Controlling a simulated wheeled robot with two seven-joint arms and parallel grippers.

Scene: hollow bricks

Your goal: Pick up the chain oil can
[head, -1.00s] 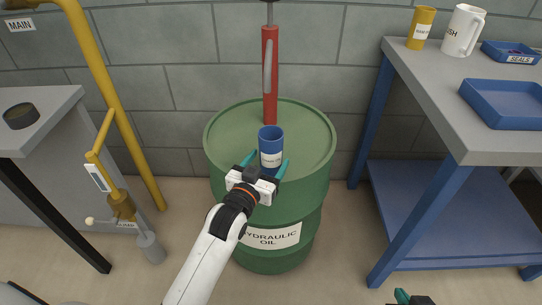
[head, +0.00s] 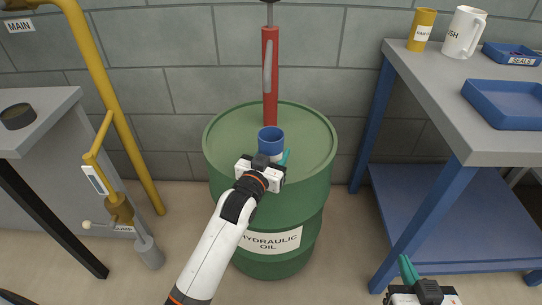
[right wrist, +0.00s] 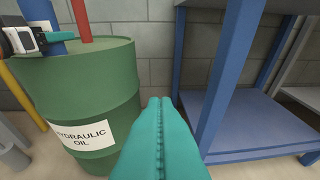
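A blue can (head: 270,136) with a white label stands on top of the green drum; the label is mostly hidden and I cannot read it. My left gripper (head: 272,158) is right at the can, in front of it. One teal finger shows beside the can's right side; the other is hidden, so I cannot tell whether it grips. The right wrist view also shows the can (right wrist: 37,10) and the left gripper (right wrist: 62,38). My right gripper (head: 407,268) is low at the bottom right, away from the can. Its teal fingers (right wrist: 161,110) are together and empty.
The green drum (head: 225,185) is labelled HYDRAULIC OIL. A red pump tube (head: 270,80) rises just behind the can. A yellow pipe (head: 100,90) stands left. A blue-legged bench (head: 425,95) at right holds a yellow can (head: 420,28), a white jug (head: 463,32) and blue trays (head: 507,103).

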